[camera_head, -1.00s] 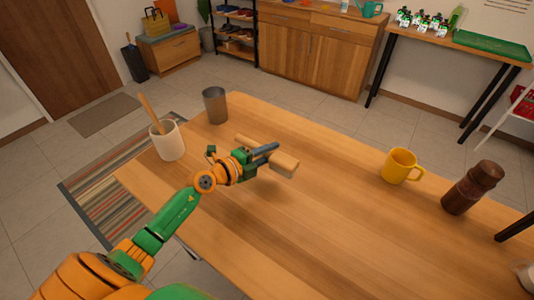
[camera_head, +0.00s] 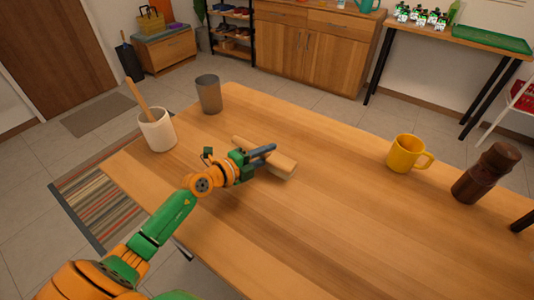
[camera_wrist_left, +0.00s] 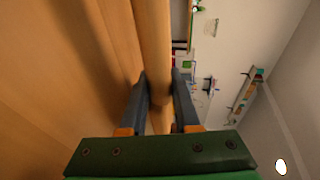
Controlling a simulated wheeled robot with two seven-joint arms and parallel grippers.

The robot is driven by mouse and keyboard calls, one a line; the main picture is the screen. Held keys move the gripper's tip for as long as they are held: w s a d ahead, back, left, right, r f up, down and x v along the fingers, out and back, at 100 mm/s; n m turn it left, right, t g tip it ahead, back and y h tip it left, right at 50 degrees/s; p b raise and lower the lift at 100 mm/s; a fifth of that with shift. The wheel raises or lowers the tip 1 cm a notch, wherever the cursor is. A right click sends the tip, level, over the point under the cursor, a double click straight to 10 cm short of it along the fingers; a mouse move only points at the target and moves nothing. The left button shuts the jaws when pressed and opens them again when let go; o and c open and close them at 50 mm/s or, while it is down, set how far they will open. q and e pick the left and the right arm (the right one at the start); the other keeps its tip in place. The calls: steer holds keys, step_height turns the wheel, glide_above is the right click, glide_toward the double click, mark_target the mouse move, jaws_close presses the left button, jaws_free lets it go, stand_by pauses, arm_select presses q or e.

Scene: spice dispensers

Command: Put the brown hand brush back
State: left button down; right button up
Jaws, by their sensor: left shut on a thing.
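The brown hand brush (camera_head: 280,165) is a light-brown wooden brush with a pale block end, near the middle of the table in the head view. My left gripper (camera_head: 265,154) is shut on it, with the two dark fingers across its handle. In the left wrist view the wooden handle (camera_wrist_left: 153,40) runs between the fingers (camera_wrist_left: 160,90). The brush is close to the tabletop; I cannot tell whether it touches. Its bristles are hard to make out. My right gripper is not in view.
On the wooden table (camera_head: 330,220), a white crock (camera_head: 157,132) with a wooden stick and a grey cup (camera_head: 208,94) stand at the far left. A yellow mug (camera_head: 405,154) and a dark brown mill (camera_head: 485,173) stand at the right. The table's middle and front are clear.

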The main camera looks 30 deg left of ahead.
arm_select(q)
steer(key=shift+f+b, duration=0.35)
steer(key=shift+f, duration=0.2)
steer(key=c, duration=0.6)
jaws_free()
steer(key=shift+d, duration=0.1)
steer(key=shift+o, duration=0.2)
steer(key=shift+s+f, duration=0.1)
steer(key=shift+f, duration=0.05)
steer(key=shift+f, duration=0.1)
